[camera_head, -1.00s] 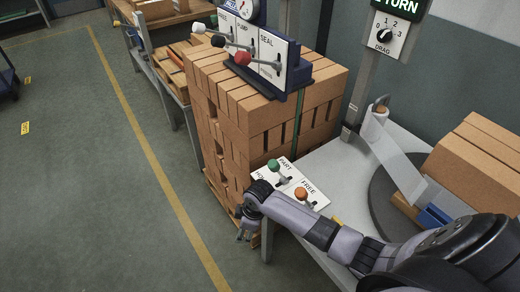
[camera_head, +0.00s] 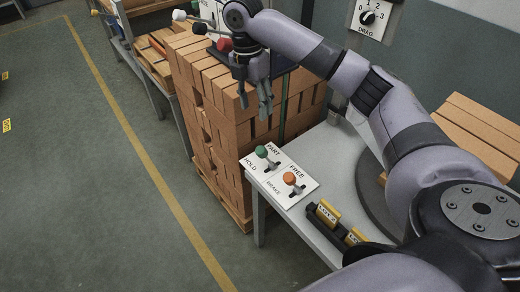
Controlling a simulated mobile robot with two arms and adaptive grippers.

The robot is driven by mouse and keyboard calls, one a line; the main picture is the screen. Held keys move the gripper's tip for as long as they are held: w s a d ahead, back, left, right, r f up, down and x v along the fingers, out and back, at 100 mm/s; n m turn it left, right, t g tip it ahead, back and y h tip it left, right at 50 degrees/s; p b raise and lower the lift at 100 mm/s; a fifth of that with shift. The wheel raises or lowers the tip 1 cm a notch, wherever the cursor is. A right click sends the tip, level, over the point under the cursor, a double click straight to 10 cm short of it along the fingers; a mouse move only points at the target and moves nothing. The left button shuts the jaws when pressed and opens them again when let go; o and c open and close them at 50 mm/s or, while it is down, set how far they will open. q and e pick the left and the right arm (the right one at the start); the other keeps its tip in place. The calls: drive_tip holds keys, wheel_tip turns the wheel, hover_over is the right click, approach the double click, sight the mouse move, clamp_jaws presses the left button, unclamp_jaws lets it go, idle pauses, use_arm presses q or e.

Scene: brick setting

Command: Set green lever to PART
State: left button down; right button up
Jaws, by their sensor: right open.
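The green lever (camera_head: 262,151) stands on a white label plate (camera_head: 310,184) at the left corner of the grey table. Its knob leans up and left from its slot, between the words HOLD and PART; I cannot tell which setting it is in. An orange lever (camera_head: 290,178) sits beside it on the same plate, near the words FREE and BRAKE. My right gripper (camera_head: 256,106) is open and empty, fingers pointing down, above and behind the green lever in the picture, in front of the brick stack. It is apart from the lever. My left gripper is not in view.
A tall brick stack (camera_head: 212,150) on a pallet stands behind the plate. A dark rack with yellow labelled blocks (camera_head: 328,213) lies at the table's front edge. A DRAG dial (camera_head: 367,17) is on a post behind. Open floor lies left.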

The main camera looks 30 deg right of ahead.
sight(260, 150)
drive_tip(key=f, duration=0.5)
drive_tip(key=s+f, duration=0.1)
drive_tip(key=f, duration=1.1)
drive_tip(key=shift+s+d+p, duration=0.3)
drive_tip(key=shift+p, duration=0.05)
drive_tip(key=shift+c, duration=0.5)
clamp_jaws()
